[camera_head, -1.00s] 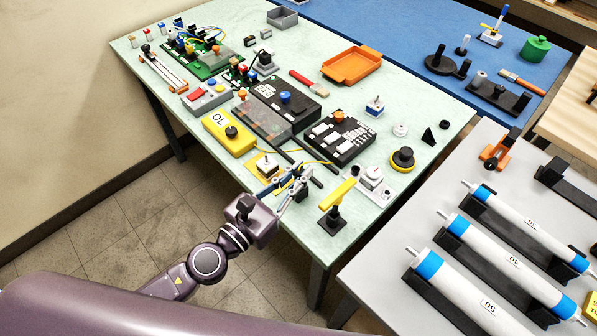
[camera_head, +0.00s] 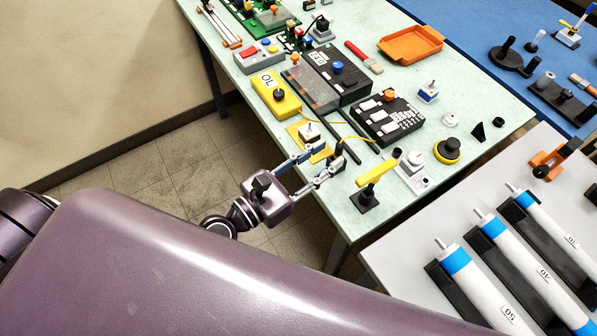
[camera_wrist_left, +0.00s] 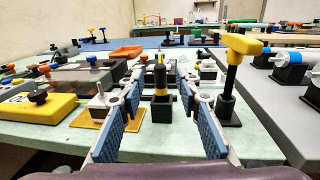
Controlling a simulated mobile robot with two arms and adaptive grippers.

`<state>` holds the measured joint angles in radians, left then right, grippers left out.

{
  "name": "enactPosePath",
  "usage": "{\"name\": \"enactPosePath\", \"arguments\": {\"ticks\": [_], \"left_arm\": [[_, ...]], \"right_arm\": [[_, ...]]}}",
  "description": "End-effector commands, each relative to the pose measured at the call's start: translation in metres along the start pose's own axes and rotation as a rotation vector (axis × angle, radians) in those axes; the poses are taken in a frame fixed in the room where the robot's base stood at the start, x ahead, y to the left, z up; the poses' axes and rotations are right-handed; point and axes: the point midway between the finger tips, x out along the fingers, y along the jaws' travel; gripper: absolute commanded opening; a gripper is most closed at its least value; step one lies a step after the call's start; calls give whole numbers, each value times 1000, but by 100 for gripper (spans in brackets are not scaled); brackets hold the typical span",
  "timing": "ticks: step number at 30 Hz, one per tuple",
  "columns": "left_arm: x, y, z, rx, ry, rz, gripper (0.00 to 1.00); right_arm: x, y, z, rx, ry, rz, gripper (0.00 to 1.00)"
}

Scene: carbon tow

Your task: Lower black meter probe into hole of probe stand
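The black meter probe (camera_wrist_left: 160,76), with a yellow band low on it, is upright in the left wrist view. Its lower end meets a small black block (camera_wrist_left: 161,110), which looks like the probe stand. The tip and the hole are hidden, so I cannot tell the depth. My left gripper (camera_head: 328,157) is open at the table's near edge. In the left wrist view its two blue-padded fingers (camera_wrist_left: 158,112) are spread on either side of the probe, with visible gaps. The yellow meter (camera_head: 276,95) lies beyond, with a thin yellow lead. My right gripper is not in view.
A yellow-topped T-shaped tool on a black base (camera_head: 367,198) stands close right of my left gripper. A yellow plate with a metal pin (camera_head: 308,131) is close on its left. A black device (camera_head: 387,118) lies behind. An orange tray (camera_head: 411,44) is farther back.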

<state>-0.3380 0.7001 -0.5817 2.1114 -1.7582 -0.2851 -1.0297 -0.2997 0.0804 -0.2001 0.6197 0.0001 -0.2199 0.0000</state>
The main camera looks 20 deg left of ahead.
Motion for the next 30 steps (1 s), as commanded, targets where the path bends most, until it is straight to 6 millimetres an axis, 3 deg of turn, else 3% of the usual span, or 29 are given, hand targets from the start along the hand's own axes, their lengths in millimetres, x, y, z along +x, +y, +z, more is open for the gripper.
{"name": "enactPosePath", "arguments": {"ticks": [6,12,30], "left_arm": [[-38,-1,-1,2,3,-5,31],[-62,-1,0,0,1,-3,31],[-71,0,1,-2,-3,-2,31]], "right_arm": [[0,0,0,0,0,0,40],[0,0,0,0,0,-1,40],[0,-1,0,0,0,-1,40]]}}
